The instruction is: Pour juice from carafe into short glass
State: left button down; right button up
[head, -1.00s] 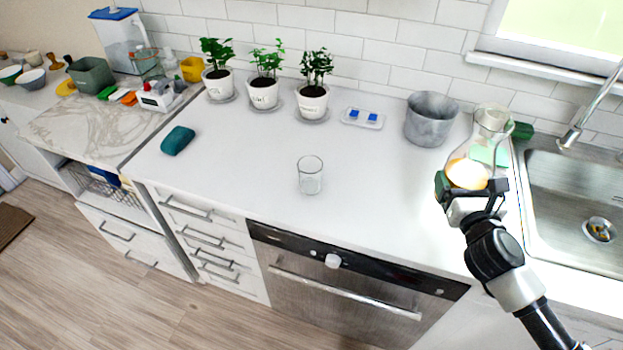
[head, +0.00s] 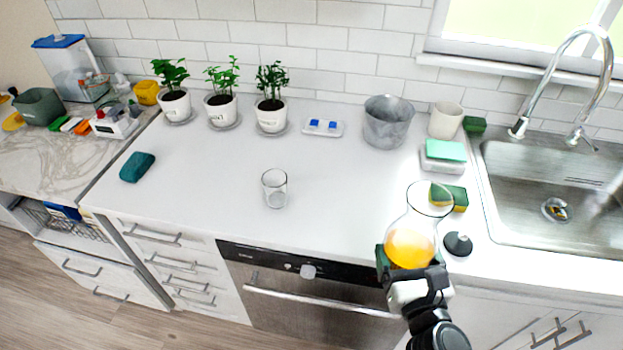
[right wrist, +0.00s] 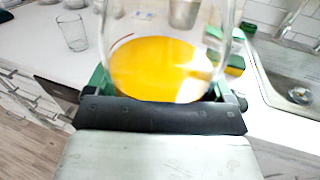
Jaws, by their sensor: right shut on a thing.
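The glass carafe (head: 414,226) with orange juice in its lower part is held by my right gripper (head: 411,268) near the counter's front edge, at the right. My right gripper is shut around the carafe's lower body. In the right wrist view the juice (right wrist: 160,68) fills the middle of the picture, and the carafe's top is cut off. The short clear glass (head: 275,188) stands upright and looks empty on the counter, left of the carafe and apart from it. The glass also shows in the right wrist view (right wrist: 72,33) at the upper left. My left gripper is not in view.
A black stopper-like object (head: 458,244) and a sponge (head: 449,197) lie right of the carafe, by the sink (head: 550,190). A grey metal pot (head: 387,123) and potted plants (head: 271,115) stand at the back. The counter (head: 335,190) between glass and carafe is clear.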

aim_at(274, 182)
jog(key=i+j, duration=0.15)
jog(key=j, duration=0.2)
jog(key=i+j, duration=0.1)
jog(key=j, duration=0.25)
jog(key=i+j, duration=0.15)
jog(key=j, duration=0.2)
jog(key=i+j, duration=0.1)
jog(key=j, duration=0.2)
jog(key=i+j+z, duration=0.1)
jog(key=j, duration=0.25)
